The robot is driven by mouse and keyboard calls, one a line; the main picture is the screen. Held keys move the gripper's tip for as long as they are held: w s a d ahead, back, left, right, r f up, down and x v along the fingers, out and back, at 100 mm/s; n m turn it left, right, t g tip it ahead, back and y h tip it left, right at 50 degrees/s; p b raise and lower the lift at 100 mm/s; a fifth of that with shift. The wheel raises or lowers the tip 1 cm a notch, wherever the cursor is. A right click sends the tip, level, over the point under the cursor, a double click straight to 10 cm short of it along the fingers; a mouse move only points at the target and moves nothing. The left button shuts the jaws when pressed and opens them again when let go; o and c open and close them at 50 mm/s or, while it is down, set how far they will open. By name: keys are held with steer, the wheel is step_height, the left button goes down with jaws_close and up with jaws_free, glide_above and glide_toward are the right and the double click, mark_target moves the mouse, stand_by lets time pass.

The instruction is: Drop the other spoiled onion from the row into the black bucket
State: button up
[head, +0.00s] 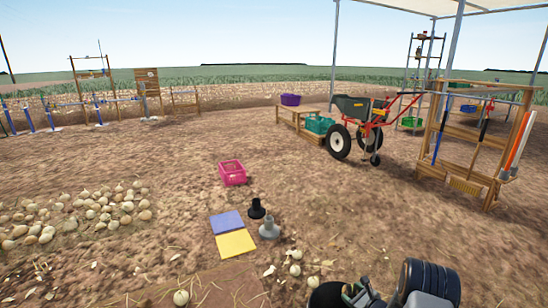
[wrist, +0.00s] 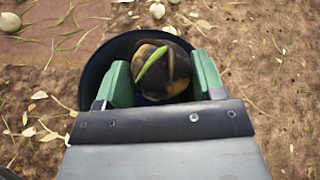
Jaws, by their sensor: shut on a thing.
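My gripper (wrist: 163,80) is shut on a spoiled onion (wrist: 158,72), with a green pad on each side of it. The onion is brownish with dark patches, and a green sprout or leaf lies across it. The black bucket (wrist: 92,72) is around and below the onion in the wrist view, so the onion is over its opening. I cannot tell how deep it hangs. In the head view the bucket (head: 322,298) is at the bottom edge, with my gripper (head: 358,292) at its right side; the onion is hidden there.
A pale onion (head: 181,298) lies on a brown board (head: 215,288) at the bottom. Pale onions (head: 295,270) lie just beyond the bucket. Blue (head: 227,222) and yellow (head: 236,243) mats, a pink crate (head: 232,173) and a wheelbarrow (head: 352,107) stand farther off.

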steer(key=shift+f+b, duration=0.6)
steer(key=shift+f, duration=0.75)
steer(key=o, duration=1)
steer(key=shift+o, duration=0.2)
steer(key=p+v, duration=0.5)
steer(key=v, duration=0.9)
